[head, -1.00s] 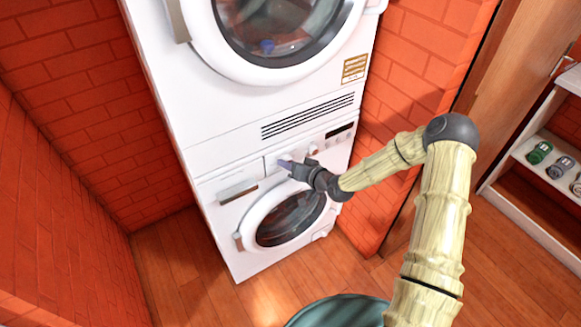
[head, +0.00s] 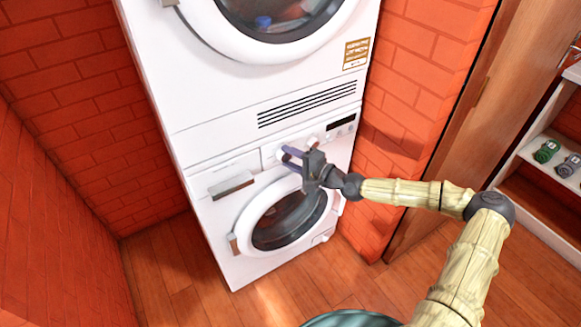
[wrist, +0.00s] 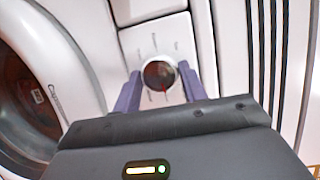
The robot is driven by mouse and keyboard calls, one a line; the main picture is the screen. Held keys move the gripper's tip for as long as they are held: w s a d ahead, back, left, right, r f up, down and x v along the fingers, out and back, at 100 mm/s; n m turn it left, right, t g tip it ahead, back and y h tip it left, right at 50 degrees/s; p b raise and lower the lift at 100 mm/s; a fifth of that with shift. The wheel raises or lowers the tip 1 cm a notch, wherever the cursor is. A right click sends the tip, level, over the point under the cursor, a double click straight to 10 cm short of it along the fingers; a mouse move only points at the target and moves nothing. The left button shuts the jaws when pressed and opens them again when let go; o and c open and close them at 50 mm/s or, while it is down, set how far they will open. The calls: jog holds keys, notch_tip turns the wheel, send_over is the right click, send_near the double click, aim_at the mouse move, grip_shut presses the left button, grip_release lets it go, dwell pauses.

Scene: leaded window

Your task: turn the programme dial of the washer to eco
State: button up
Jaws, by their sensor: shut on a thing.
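The washer (head: 222,240) is the lower of two stacked white machines, with a round door (head: 285,222) and a control panel across its top. Its programme dial (wrist: 158,74) is a round knob with a red mark near its lower edge in the wrist view. The printed labels around it are too small to read. My gripper (head: 286,155) is at the panel, its two purple fingers on either side of the dial and shut on it. In the head view the fingers largely hide the dial.
A second white machine (head: 200,95) with a round door stands on top of the washer. The drawer handle (head: 231,184) is left of the dial, and a dark display (head: 341,122) is to the right. Brick walls (head: 60,90) flank the stack. A shelf (head: 535,205) stands at right.

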jog(key=shift+f+m+y+b, duration=0.2)
jog(key=shift+m+y+b, duration=0.1)
jog(key=shift+m+b, duration=0.75)
jog(key=o, duration=1)
jog(key=shift+r, duration=0.1)
jog(key=v, duration=1.7)
jog(key=shift+s+d+f+b, duration=0.1)
jog(key=shift+s+f+b, duration=0.1)
jog(key=shift+b, duration=0.2)
